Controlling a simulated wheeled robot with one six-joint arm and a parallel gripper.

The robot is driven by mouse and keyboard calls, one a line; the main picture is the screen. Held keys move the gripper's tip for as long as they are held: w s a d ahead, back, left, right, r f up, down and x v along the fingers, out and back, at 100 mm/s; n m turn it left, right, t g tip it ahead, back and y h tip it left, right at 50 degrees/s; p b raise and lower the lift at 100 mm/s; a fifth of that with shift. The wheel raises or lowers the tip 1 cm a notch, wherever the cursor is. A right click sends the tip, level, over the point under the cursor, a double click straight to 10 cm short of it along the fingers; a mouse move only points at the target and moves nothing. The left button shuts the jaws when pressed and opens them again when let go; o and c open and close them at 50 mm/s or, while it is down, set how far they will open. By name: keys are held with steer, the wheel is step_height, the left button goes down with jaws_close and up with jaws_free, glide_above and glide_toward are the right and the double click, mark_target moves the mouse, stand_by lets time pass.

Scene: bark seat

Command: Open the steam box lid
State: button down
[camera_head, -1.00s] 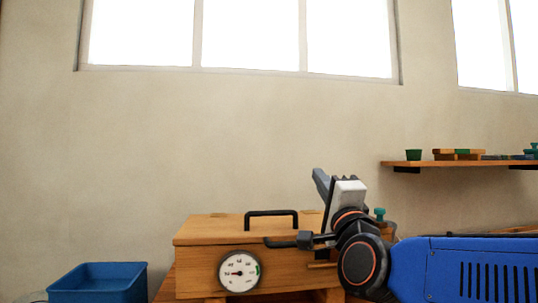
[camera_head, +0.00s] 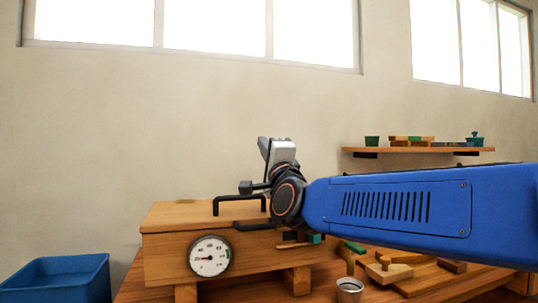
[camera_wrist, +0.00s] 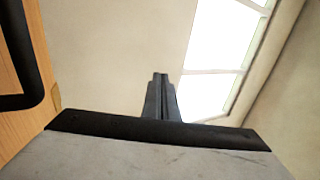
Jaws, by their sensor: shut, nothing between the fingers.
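The wooden steam box (camera_head: 165,250) stands on the bench at lower left in the head view, with a round dial (camera_head: 209,256) on its front. Its lid (camera_head: 180,214) is down and carries a black bar handle (camera_head: 238,198). My gripper (camera_head: 265,145) is above and to the right of the handle, fingers shut and empty, pointing upward. In the wrist view the shut fingertips (camera_wrist: 160,77) stand against the wall, and the handle (camera_wrist: 38,60) shows at the upper left, apart from the fingers.
A blue bin (camera_head: 60,280) is at lower left. A wall shelf (camera_head: 418,150) holds small items. The wall area above the box is clear.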

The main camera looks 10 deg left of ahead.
steer(key=x, duration=0.4)
steer(key=shift+w+r, duration=0.1)
stand_by(1.5)
